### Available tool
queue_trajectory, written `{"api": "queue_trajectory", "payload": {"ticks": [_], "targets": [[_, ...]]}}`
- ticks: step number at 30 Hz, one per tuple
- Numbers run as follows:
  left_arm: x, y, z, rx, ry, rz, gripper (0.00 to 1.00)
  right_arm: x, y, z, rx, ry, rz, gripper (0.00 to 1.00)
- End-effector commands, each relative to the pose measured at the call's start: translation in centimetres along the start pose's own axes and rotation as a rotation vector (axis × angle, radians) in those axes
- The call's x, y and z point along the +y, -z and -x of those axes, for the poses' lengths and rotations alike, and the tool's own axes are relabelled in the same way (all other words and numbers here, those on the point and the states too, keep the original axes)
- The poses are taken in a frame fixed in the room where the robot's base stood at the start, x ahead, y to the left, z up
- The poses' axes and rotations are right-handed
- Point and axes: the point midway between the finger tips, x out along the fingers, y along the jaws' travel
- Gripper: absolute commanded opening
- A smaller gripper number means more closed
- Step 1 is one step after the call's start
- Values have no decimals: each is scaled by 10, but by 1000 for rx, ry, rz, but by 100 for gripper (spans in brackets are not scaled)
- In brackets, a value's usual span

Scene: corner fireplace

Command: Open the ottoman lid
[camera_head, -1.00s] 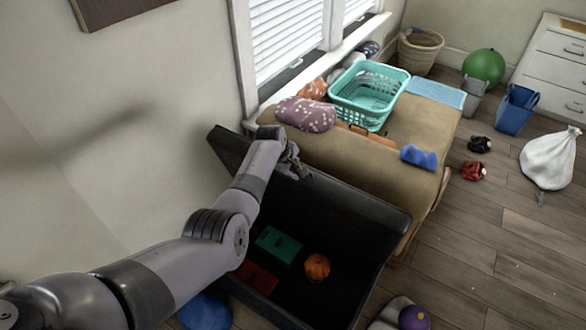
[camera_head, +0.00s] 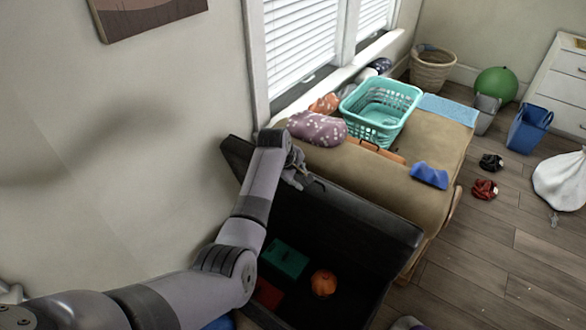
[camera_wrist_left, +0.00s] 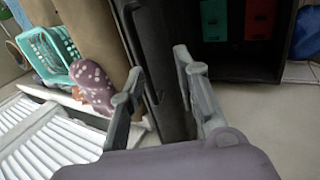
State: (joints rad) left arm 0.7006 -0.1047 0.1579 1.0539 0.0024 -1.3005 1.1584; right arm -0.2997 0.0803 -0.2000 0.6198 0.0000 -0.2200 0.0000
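The black ottoman (camera_head: 300,305) stands with its lid (camera_head: 375,222) raised, tilted up at the far side beside the tan bench. Its dark inside shows, holding a green box (camera_head: 285,258), a red box (camera_head: 267,294) and an orange ball-like thing (camera_head: 323,283). My left gripper (camera_head: 305,182) is at the raised lid's upper edge. In the left wrist view its fingers (camera_wrist_left: 160,88) are spread apart, one on each side of the lid's dark edge (camera_wrist_left: 158,45). I cannot tell whether they touch it. My right gripper is not in view.
The tan bench (camera_head: 400,195) behind the lid carries a teal laundry basket (camera_head: 378,125), a purple spotted cushion (camera_head: 317,129) and a blue cloth (camera_head: 429,175). A wall and window close off the left. Wooden floor (camera_head: 490,265) is open at the right.

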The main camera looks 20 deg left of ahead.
Motion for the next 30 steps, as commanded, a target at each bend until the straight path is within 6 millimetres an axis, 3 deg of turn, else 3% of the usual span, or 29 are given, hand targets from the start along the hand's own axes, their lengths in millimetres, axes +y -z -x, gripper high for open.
{"api": "queue_trajectory", "payload": {"ticks": [7,12,24,30], "targets": [[1,0,39,1,-4,0,30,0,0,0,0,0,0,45],[0,0,56,0,-1,0,30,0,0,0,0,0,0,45],[0,0,62,-1,0,0,29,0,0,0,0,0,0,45],[14,5,62,10,-19,-121,16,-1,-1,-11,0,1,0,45]]}}
